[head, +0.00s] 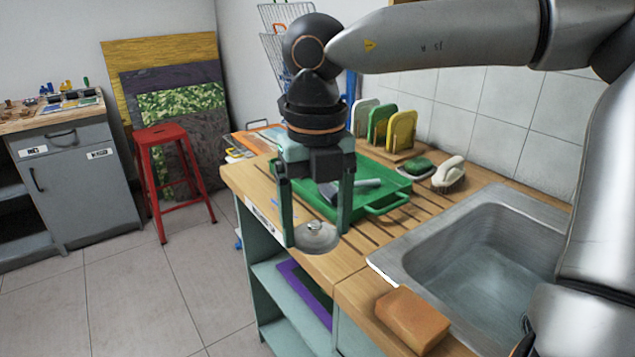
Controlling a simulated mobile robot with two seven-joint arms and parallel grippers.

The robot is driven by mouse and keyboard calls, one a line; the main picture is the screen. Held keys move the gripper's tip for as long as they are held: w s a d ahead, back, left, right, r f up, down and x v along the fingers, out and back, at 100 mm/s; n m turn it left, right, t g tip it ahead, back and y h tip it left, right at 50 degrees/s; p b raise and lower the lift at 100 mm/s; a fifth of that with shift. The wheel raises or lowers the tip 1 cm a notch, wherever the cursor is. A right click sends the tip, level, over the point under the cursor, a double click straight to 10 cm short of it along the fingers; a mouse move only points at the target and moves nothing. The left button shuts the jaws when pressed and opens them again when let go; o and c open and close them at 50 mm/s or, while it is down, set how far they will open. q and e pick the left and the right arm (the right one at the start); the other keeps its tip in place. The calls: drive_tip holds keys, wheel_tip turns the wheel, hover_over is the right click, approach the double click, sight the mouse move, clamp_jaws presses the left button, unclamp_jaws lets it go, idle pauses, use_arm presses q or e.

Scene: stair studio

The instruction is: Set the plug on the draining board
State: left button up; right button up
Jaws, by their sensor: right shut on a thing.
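The plug (318,243) is a round grey disc with a small knob on top. My right gripper (316,232) points down and is shut on the plug, with a finger on either side. The plug shows over the front left part of the wooden draining board (385,232), which has dark grooves. I cannot tell whether the plug touches the wood or hangs a little above it. My left gripper is not in view.
A green tray (385,207) with a grey-handled tool stands just behind the gripper. The steel sink (410,258) is to the right, with an orange sponge block (412,318) at its front. A brush (448,173) and coloured boards (401,131) stand at the back. A red stool (160,135) is at left.

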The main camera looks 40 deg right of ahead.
drive_tip(key=w+d+f, duration=0.2)
drive_tip(key=d+f, duration=0.1)
drive_tip(key=w+d+f, duration=0.6)
drive_tip(key=d, duration=0.1)
drive_tip(key=shift+w, duration=0.25)
drive_tip(key=shift+w+d+f, duration=0.15)
drive_tip(key=shift+d+f, duration=0.05)
drive_tip(key=shift+f, duration=0.1)
drive_tip(key=shift+w+d+f, duration=0.1)
drive_tip(key=shift+f, duration=1.55)
drive_tip(key=shift+f+b, duration=0.2)
drive_tip(key=shift+b, duration=0.15)
drive_tip(key=o, duration=1.2)
drive_tip(key=shift+r, duration=0.15)
